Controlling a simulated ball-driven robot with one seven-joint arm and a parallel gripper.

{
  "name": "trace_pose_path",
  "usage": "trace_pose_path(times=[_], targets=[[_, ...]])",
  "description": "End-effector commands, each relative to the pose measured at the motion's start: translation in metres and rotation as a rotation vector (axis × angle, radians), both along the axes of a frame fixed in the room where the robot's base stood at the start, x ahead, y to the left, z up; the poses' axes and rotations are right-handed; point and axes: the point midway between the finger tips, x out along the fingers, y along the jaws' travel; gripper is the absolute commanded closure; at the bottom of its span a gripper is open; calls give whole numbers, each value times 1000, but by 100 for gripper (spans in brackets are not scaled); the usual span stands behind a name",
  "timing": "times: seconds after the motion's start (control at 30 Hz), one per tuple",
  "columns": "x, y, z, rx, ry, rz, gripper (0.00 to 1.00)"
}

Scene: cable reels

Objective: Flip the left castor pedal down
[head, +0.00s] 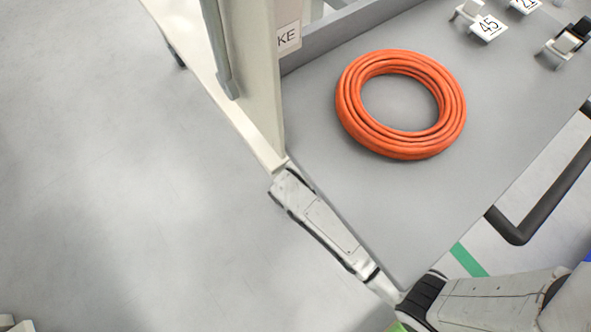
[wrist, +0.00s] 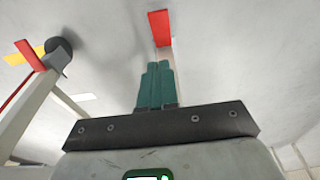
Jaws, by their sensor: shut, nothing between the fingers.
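My gripper (wrist: 156,72) shows in the wrist view with its green fingers together and nothing between them. A red flat piece (wrist: 160,28) lies just beyond the fingertips; I cannot tell whether it is a pedal or whether the fingers touch it. At the upper left of the wrist view is a dark round castor-like part (wrist: 58,47) with a red piece (wrist: 29,55) and a yellow piece (wrist: 14,59) beside it, at the end of a pale bar. Which is the left castor pedal is unclear.
In the head view an orange cable coil (head: 350,107) lies on a grey shelf (head: 345,195) with a pale upright panel (head: 252,75) at its left. Tagged fittings (head: 487,27) stand at the back right. A black handle (head: 548,195) juts out at right. Open floor (head: 110,170) is at left.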

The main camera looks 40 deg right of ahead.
Motion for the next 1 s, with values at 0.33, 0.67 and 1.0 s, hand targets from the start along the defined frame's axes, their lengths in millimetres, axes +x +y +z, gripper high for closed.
trace_pose_path(times=[0.33, 0.67, 1.0], targets=[[3, 0, -22, 0, 2, 0, 100], [13, 0, -87, -1, 1, 1, 100], [5, 0, -132, 0, 1, -1, 100]])
